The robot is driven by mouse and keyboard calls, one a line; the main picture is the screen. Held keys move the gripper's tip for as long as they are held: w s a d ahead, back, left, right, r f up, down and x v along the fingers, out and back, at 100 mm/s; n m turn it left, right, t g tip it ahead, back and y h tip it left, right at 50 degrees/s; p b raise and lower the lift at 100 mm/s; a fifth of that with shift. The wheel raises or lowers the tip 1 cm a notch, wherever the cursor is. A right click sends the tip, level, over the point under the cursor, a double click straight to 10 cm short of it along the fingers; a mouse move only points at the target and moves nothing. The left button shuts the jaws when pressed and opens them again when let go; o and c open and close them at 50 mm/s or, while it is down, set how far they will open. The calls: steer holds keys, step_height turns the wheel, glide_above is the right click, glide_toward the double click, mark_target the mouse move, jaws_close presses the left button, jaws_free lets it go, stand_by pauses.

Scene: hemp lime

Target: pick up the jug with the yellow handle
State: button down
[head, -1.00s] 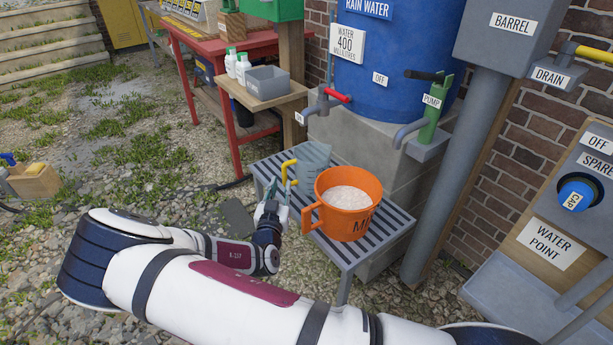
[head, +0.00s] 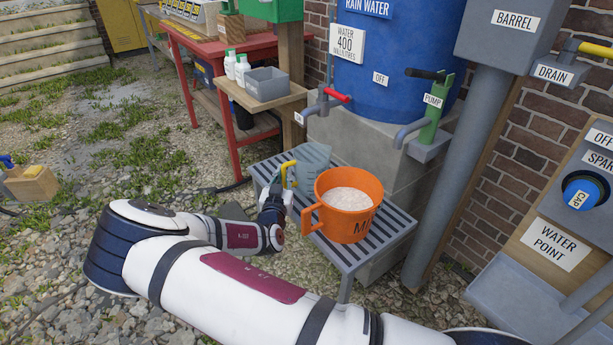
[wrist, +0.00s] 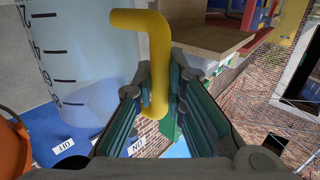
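The jug (head: 315,158) is pale blue and translucent, with a yellow handle (head: 286,175) on its left side. It stands on the slatted grey bench, behind the orange mug. In the wrist view the jug's wall (wrist: 78,55) carries dark measuring marks. The yellow handle (wrist: 158,50) stands between my two fingers. My gripper (head: 279,187) is at the handle; in the wrist view my gripper (wrist: 162,72) looks open, with narrow gaps beside the handle. My wrist hides part of the handle in the head view.
A large orange mug (head: 350,222) filled with whitish material stands close to the right of my gripper. The slatted bench (head: 345,260) carries both vessels. The blue water barrel (head: 400,60), its tap (head: 322,105) and the green pump (head: 432,125) stand behind.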

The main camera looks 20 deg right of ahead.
mark_target(282, 165)
steer(key=shift+a+r, duration=0.1)
steer(key=shift+r, duration=0.05)
stand_by(0.3)
steer(key=shift+r, duration=0.25)
step_height(282, 165, up, 7)
steer(key=p, duration=0.2)
steer(key=shift+s+a+f+p, duration=0.1)
steer(key=shift+p, duration=0.2)
steer(key=s+a, duration=0.3)
steer(key=a, duration=0.6)
steer(key=s+a+p, duration=0.1)
steer(key=s+a, duration=0.2)
steer(key=a, duration=0.6)
steer(key=shift+a+f, duration=0.25)
steer(key=shift+a, duration=0.1)
steer(key=c, duration=2.2)
jaws_free()
steer(key=shift+c, duration=0.2)
jaws_close()
